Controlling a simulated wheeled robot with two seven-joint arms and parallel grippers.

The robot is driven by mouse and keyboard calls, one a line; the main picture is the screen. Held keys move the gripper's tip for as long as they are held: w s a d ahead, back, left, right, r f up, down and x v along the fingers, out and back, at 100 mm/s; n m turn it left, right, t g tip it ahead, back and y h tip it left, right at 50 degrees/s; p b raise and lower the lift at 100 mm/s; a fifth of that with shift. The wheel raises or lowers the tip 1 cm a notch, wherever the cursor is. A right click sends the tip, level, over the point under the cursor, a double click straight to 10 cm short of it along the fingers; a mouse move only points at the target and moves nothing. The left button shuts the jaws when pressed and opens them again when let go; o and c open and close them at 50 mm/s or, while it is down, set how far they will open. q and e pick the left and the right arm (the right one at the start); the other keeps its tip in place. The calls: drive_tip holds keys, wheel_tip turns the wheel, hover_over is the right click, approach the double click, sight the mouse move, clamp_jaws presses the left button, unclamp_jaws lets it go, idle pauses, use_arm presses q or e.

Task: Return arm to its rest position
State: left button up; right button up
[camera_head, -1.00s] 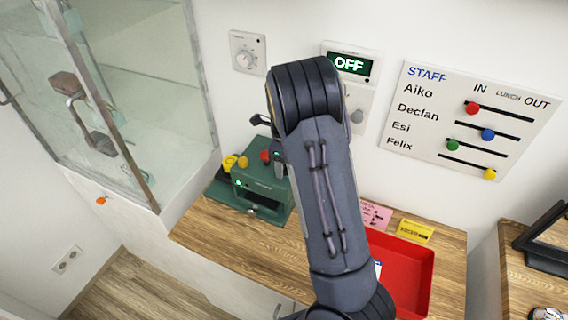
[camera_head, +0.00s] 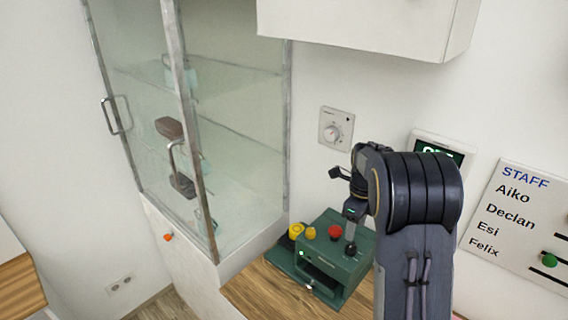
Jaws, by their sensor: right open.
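My right arm comes up from the bottom right and bends at a thick dark elbow. Its right gripper (camera_head: 347,212) shows partly beyond the elbow, at the upper right of a green device (camera_head: 328,262) on the wooden counter. The gripper is open, with no object visible in it. Whether it touches the device I cannot tell. The device has a red button (camera_head: 335,232), yellow knobs and a front slot. My left gripper is not in view.
A glass cabinet (camera_head: 240,150) stands on the left, holding brown items. A wall dial (camera_head: 336,129), a partly hidden sign (camera_head: 440,146) and a STAFF board (camera_head: 520,213) are on the wall. A white wall cupboard (camera_head: 360,28) hangs above. The counter (camera_head: 262,290) is bare at its left front.

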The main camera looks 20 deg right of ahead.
drive_tip(key=s+a+r+n+t+y, duration=0.2)
drive_tip(key=s+a+n, duration=0.7)
drive_tip(key=s+n, duration=0.3)
drive_tip(key=s+a+r+n+t+y, duration=0.1)
drive_tip(key=s+a+r+n+t, duration=0.2)
drive_tip(key=s+a+n, duration=0.7)
drive_tip(key=s+n, duration=0.3)
drive_tip(key=n, duration=0.3)
drive_tip(key=shift+a+r+t+y, duration=0.3)
drive_tip(key=shift+r+y, duration=0.05)
drive_tip(key=shift+y, duration=0.05)
